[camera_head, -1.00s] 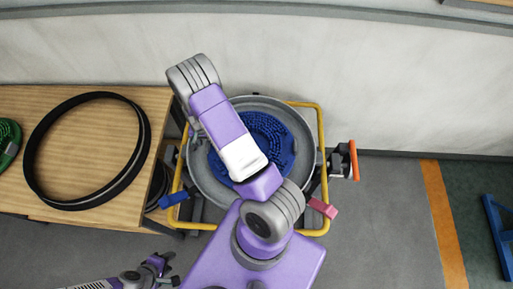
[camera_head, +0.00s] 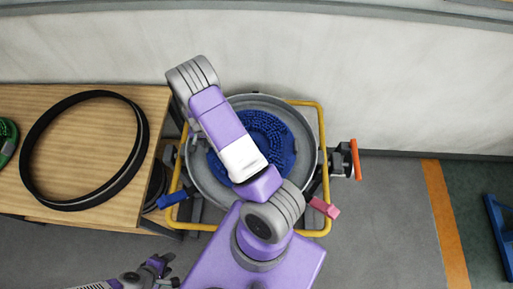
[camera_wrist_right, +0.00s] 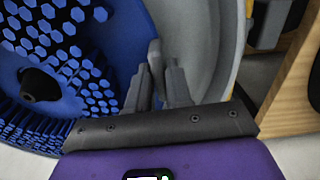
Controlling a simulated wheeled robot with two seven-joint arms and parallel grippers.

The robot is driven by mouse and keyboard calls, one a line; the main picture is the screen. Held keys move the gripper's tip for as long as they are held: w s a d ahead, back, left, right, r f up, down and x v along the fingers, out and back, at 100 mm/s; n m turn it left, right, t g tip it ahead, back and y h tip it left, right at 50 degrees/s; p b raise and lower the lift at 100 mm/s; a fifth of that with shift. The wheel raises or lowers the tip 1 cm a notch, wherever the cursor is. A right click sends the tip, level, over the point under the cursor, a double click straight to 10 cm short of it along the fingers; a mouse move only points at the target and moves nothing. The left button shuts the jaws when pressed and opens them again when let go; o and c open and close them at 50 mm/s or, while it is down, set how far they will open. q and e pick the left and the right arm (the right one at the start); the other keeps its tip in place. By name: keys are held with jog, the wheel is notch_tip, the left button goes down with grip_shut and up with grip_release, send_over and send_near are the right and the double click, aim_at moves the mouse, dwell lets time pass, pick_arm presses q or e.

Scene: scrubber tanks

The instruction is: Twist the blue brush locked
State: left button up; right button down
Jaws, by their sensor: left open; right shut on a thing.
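The blue brush (camera_head: 270,135), a round disc of bristles, lies inside the grey round tank (camera_head: 305,115). My right arm covers its left and lower parts in the head view. In the right wrist view the brush (camera_wrist_right: 75,50) fills the left side, with a dark hub near its middle. My right gripper (camera_wrist_right: 157,80) is at the brush's edge, shut on a grey upright tab there. Exactly how the tab joins the brush is hard to see. In the head view the right gripper is hidden under the arm. My left gripper (camera_head: 163,272) is open and empty, low at the left, away from the brush.
A yellow tube frame (camera_head: 325,150) surrounds the tank, with a blue handle (camera_head: 171,200), a red handle (camera_head: 325,207) and an orange bar (camera_head: 355,158). A wooden table (camera_head: 70,190) at left holds a black ring (camera_head: 30,150) and a green item (camera_head: 7,140).

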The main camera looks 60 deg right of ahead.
jog(key=shift+w+d, duration=0.1)
jog(key=shift+d, duration=0.05)
jog(key=shift+w+d+m+b, duration=0.3)
jog(key=shift+d+m, duration=0.15)
jog(key=shift+d, duration=0.1)
jog(key=shift+w+d+m+b, duration=0.2)
jog(key=shift+d+m+b, duration=0.1)
jog(key=shift+d+m, duration=0.2)
jog(key=shift+d, duration=0.1)
jog(key=shift+d, duration=0.1)
jog(key=shift+w+d+m+b, duration=0.2)
jog(key=shift+d+m+b, duration=0.1)
jog(key=shift+d+m, duration=0.25)
jog(key=shift+w+d+m+b, duration=0.2)
jog(key=shift+d+m+b, duration=0.1)
jog(key=shift+d, duration=0.45)
jog(key=shift+d, duration=0.2)
jog(key=shift+w+d+m+b, duration=0.15)
jog(key=shift+d+m+b, duration=0.25)
jog(key=shift+d+m, duration=0.6)
jog(key=shift+d, duration=0.25)
